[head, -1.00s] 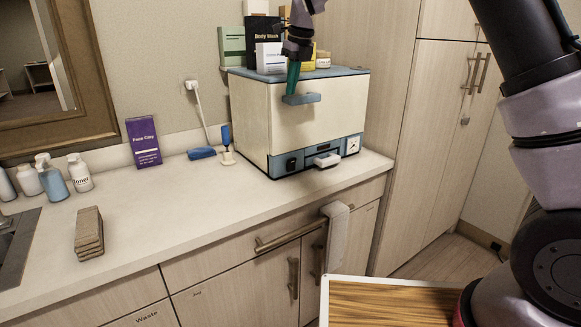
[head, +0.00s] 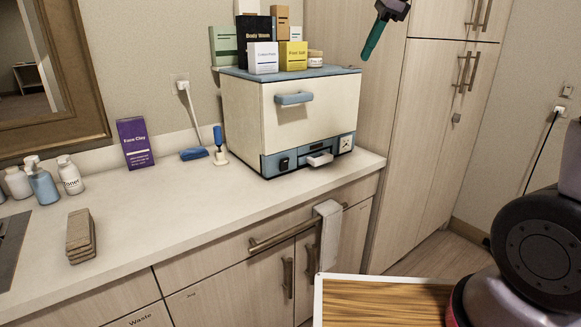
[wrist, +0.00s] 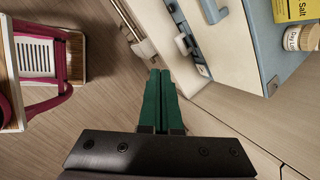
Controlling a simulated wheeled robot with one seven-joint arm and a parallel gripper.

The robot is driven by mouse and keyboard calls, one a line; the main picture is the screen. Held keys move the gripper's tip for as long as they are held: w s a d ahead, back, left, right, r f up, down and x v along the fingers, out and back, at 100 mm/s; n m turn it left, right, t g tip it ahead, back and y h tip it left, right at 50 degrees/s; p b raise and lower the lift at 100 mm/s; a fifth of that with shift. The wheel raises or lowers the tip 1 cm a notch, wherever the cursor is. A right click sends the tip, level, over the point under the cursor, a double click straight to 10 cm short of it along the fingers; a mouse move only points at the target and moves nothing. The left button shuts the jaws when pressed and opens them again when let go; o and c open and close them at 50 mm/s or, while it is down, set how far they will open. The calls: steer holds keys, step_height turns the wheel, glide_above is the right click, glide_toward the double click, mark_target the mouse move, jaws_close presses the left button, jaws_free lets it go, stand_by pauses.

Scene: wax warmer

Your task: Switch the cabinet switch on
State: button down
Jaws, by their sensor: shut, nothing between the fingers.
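The cabinet (head: 290,115) is a cream box with blue trim, standing on the counter. A black switch (head: 284,163) sits at the left of its lower front panel; I cannot tell its position. A white dial plate (head: 346,144) is at the panel's right, and a small tray-like part (head: 320,159) juts out between them. My gripper (head: 371,42), with green fingers, is raised right of the cabinet, apart from it. In the wrist view the fingers (wrist: 160,75) are together and empty, and the cabinet (wrist: 240,45) is at upper right. The black switch is not clear there.
Boxes and a jar (head: 315,58) stand on the cabinet. A blue handle (head: 294,99) sticks out from its door. A towel (head: 329,235) hangs on the rail below the counter (head: 200,210). Tall cupboards (head: 430,150) stand right. The counter before the cabinet is clear.

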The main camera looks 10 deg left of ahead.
steer(key=s+d+f+n+t, duration=0.1)
steer(key=s+d+n, duration=0.35)
steer(key=s, duration=0.25)
steer(key=s+d+f+n, duration=0.2)
steer(key=s+d+n, duration=0.1)
steer(key=s+d, duration=0.3)
steer(key=s+a+f+g, duration=0.2)
steer(key=s+a+f, duration=0.1)
steer(key=s+f, duration=0.1)
steer(key=w+a+f+m+g+y, duration=0.4)
steer(key=a+f+m+y, duration=0.25)
steer(key=a+m, duration=0.35)
steer(key=w+a+f+m+g+y, duration=0.4)
steer(key=w+a+f+m+y, duration=0.1)
steer(key=a+m+y, duration=0.4)
steer(key=w+f+m+t+h, duration=0.1)
steer(key=w+f+m+t, duration=0.3)
steer(key=f+m+t, duration=0.3)
steer(key=w+f+m+t+h, duration=0.2)
steer(key=w+f+m+t, duration=0.2)
steer(key=m, duration=1.2)
steer(key=w+f+m+t+h, duration=0.1)
steer(key=w+f+m+t, duration=0.3)
steer(key=f+m+t, duration=0.6)
steer(key=shift+d+f+m+t+h, duration=0.15)
steer(key=shift+f+m, duration=0.45)
steer(key=shift+f, duration=0.45)
steer(key=shift+d+f+m+t+h, duration=0.15)
steer(key=shift+f+m, duration=0.4)
steer(key=shift+f, duration=0.45)
